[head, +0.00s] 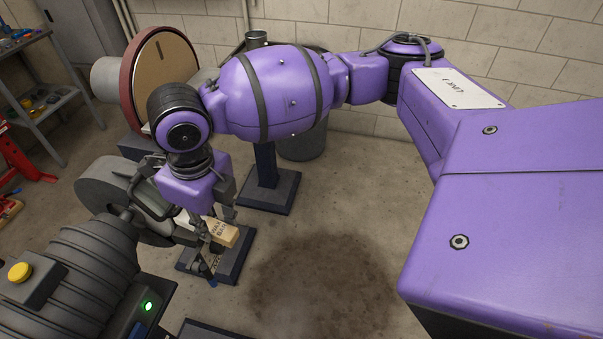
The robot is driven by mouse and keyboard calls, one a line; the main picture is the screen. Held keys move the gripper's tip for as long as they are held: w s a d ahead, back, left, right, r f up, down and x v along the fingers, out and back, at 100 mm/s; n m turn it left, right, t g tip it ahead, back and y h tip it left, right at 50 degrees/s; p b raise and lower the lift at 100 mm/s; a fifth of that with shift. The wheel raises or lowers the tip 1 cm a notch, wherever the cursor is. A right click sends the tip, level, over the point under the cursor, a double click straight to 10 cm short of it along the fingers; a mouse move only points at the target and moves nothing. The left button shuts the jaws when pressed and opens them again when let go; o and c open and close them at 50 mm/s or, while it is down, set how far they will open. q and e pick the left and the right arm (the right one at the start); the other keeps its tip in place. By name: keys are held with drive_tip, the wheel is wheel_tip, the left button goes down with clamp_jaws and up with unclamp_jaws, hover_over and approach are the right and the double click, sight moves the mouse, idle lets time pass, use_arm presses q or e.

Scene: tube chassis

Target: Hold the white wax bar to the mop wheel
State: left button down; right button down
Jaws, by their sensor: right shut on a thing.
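The wax bar (226,234) is a small cream block with dark lettering on its side. My right gripper (208,243) is shut on it, pointing down at the end of my purple arm. The bar sticks out to the right of the fingers, in the air above a dark base plate. At the lower left is a grey polishing machine (75,255). A rounded grey wheel or guard (108,186) sits at its far end, just left of the gripper. The mop wheel's face is mostly hidden behind my gripper, and I cannot tell whether the bar touches it. My left gripper is out of view.
The machine carries a yellow button (19,271) and a lit green button (148,306). A large disc sander (160,75) stands behind, partly covered by my arm. A grey bin (303,147) is by the wall. Floor (325,270) right of the gripper is clear, with a dark stain.

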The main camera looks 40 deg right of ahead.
sight(228, 229)
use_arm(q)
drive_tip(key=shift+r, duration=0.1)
use_arm(e)
drive_tip(key=shift+w+a+r, duration=0.1)
drive_tip(key=shift+w+a, duration=0.25)
drive_tip(key=shift+w, duration=0.1)
idle(0.4)
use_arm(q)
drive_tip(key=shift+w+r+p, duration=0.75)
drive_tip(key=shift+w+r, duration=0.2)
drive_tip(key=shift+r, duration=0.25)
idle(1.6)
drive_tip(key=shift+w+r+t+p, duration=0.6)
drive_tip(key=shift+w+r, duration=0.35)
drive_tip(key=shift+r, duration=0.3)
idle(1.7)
use_arm(e)
drive_tip(key=shift+s+d, duration=0.3)
drive_tip(key=shift+d, duration=0.05)
drive_tip(key=s+d+p, duration=0.1)
drive_tip(key=s+d, duration=0.1)
drive_tip(key=shift+s+p, duration=0.35)
drive_tip(key=shift+s, duration=0.05)
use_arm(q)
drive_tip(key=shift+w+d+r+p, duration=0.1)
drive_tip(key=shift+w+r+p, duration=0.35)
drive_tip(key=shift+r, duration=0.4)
use_arm(e)
drive_tip(key=shift+s+d, duration=1.15)
drive_tip(key=shift+s, duration=0.3)
